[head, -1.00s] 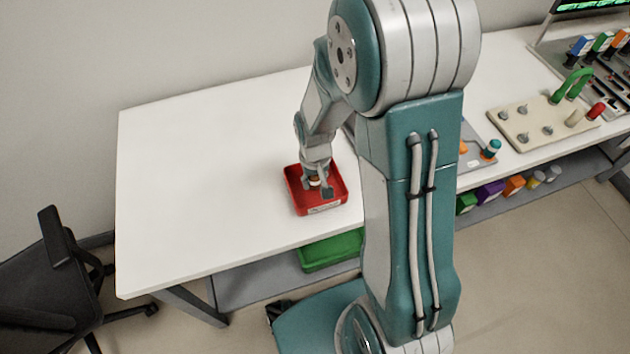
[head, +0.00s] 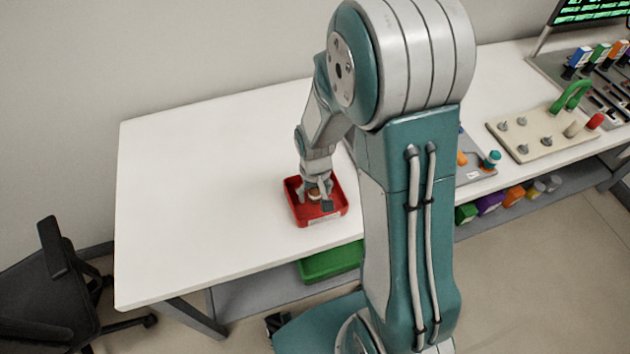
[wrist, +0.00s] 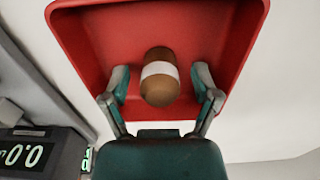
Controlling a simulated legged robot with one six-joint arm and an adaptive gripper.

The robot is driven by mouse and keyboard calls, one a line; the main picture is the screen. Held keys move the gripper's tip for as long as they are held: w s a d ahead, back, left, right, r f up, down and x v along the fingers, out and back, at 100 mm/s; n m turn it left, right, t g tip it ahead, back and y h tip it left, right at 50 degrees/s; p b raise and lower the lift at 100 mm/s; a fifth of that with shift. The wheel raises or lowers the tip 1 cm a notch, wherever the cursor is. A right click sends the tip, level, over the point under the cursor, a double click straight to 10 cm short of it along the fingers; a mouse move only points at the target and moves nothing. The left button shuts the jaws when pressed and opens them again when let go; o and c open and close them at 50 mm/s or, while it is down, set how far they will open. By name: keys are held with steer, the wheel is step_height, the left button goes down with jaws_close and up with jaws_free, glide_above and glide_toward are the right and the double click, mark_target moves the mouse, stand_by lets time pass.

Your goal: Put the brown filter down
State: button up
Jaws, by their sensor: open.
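The brown filter (wrist: 160,88), a rounded piece with a white band around its middle, is in the red tray (wrist: 85,45). In the head view the brown filter (head: 314,193) shows small between my fingers, inside the red tray (head: 320,219). My gripper (wrist: 161,88) is open, with one finger on each side of the filter and a visible gap to both. In the head view my gripper (head: 315,194) points down into the tray. Whether the filter touches the tray floor is hard to tell, but it appears to rest there.
The white table (head: 200,190) is clear left of the tray. A device with green digits (wrist: 30,155) is beside the tray in the wrist view. A green tray (head: 331,262) is on the shelf below. A beige board with pegs (head: 545,130) stands to the right.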

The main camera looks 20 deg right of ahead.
mark_target(315, 190)
step_height(315, 190, up, 12)
steer(key=s+r+t, duration=0.5)
steer(key=s+r, duration=0.9)
steer(key=shift+r+t, duration=0.3)
steer(key=shift+r, duration=0.1)
